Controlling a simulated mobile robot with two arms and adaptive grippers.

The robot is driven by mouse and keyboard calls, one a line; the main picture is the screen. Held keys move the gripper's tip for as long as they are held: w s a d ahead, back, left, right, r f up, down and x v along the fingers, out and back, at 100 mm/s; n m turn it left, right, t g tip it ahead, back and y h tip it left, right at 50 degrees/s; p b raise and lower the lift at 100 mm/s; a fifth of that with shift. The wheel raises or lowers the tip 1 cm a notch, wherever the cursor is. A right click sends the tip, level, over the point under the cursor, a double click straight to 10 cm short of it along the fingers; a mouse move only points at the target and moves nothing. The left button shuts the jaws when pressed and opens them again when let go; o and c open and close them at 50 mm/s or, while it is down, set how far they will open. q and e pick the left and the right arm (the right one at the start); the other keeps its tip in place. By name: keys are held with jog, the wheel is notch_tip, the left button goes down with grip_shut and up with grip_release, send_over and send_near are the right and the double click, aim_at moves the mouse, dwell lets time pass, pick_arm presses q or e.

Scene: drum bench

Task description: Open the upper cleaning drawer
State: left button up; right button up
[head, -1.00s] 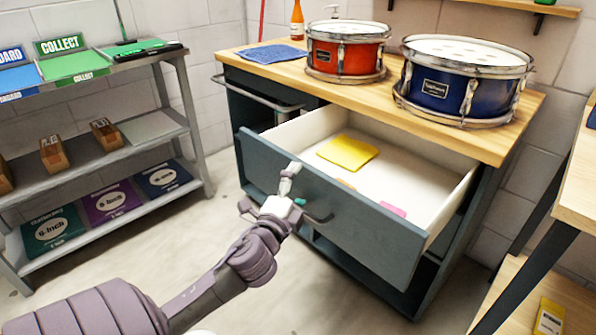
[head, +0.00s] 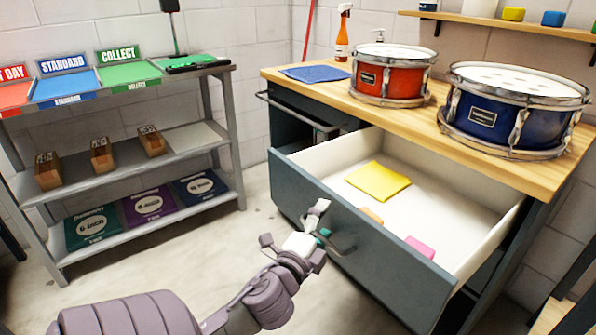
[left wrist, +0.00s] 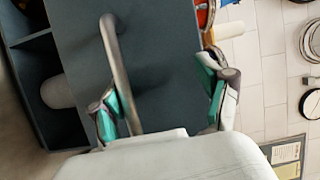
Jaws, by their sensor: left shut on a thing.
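The upper cleaning drawer (head: 365,254) is pulled well out of the bench in the head view, its white inside showing. A yellow cloth (head: 378,181), a small orange item (head: 372,215) and a pink item (head: 420,247) lie in it. In the left wrist view, the grey bar handle (left wrist: 117,75) runs between the fingers of the gripper (left wrist: 162,90), nearer the left finger. The hand hides part of the handle. My right gripper is not in view.
A red drum (head: 393,75) and a blue drum (head: 513,108) stand on the wooden benchtop (head: 440,138), with a blue cloth (head: 316,74). A shelf rack (head: 185,150) stands left. Floor between rack and bench is clear.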

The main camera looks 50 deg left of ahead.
pick_arm(q)
jog(key=shift+s+d+r, duration=0.2)
jog(key=shift+d+r, duration=0.2)
jog(key=shift+r, duration=0.2)
jog(key=shift+c, duration=0.5)
jog(key=shift+s+d+f+h, duration=0.1)
jog(key=shift+s+d+h, duration=0.2)
jog(key=shift+s, duration=0.2)
jog(key=shift+c, duration=0.6)
jog(key=shift+s+d+f+b, duration=0.1)
jog(key=shift+s+d+b, duration=0.05)
jog(key=shift+s+b, duration=0.3)
jog(key=shift+s+f, duration=0.1)
jog(key=shift+s, duration=0.2)
jog(key=shift+s+d, duration=0.15)
jog(key=shift+s, duration=0.2)
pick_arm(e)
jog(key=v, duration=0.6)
pick_arm(q)
jog(key=f+p+v, duration=0.1)
jog(key=v, duration=0.6)
jog(key=shift+s, duration=0.3)
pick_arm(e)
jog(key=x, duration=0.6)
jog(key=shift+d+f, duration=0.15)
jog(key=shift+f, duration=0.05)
